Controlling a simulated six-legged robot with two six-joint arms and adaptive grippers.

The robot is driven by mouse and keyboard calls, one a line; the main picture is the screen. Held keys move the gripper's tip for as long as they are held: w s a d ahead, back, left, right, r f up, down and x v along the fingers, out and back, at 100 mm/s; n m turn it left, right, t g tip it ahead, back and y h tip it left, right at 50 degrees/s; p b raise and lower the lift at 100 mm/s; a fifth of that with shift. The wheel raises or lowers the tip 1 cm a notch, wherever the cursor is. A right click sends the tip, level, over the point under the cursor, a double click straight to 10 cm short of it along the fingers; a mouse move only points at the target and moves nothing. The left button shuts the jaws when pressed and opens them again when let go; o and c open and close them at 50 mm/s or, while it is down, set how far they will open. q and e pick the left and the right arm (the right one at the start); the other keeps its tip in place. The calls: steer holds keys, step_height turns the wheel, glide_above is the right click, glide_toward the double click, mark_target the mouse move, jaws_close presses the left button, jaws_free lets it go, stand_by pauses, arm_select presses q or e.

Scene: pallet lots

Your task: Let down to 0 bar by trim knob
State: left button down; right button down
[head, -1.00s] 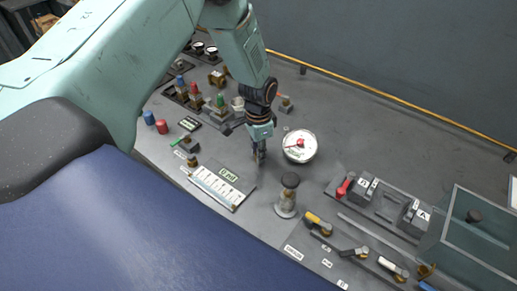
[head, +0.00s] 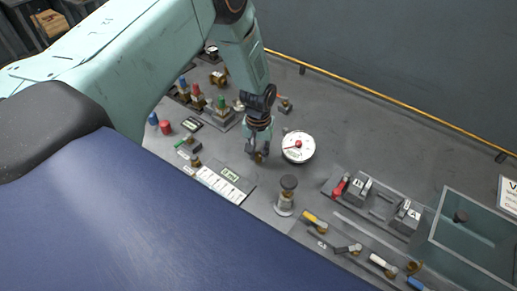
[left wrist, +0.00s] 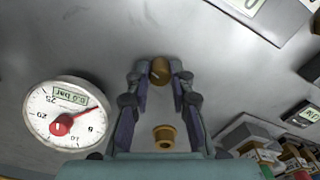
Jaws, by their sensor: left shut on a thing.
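A brass trim knob (left wrist: 160,70) stands between the fingertips of my left gripper (left wrist: 160,82) in the left wrist view. The fingers are shut on it. In the head view, my left gripper (head: 258,155) points down at the panel just left of the gauge, and mostly hides the knob. The round white gauge (head: 298,147) has a red hub and needle. In the left wrist view the gauge (left wrist: 62,115) has a small display that appears to read 0.0 bar; the exact needle reading is hard to tell. My right gripper does not show.
A dark-topped post (head: 286,195) stands in front of the gauge. A label plate (head: 222,184) lies left of it. Levers (head: 316,219) and switch blocks (head: 358,187) are at right, beside a glass cover (head: 475,235). The panel behind the gauge is clear.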

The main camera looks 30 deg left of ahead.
arm_select(q)
steer(key=n+p, duration=0.1)
steer(key=n, duration=0.3)
steer(key=shift+n+p, duration=0.3)
steer(key=shift+p, duration=0.05)
steer(key=n+p, duration=0.2)
steer(key=n, duration=0.3)
steer(key=n+p, duration=0.1)
steer(key=n, duration=0.4)
steer(key=shift+n, duration=0.4)
steer(key=shift+n+p, duration=0.6)
steer(key=shift+n, duration=1.7)
steer(key=c, duration=1.2)
jaws_free()
steer(key=shift+o, duration=0.2)
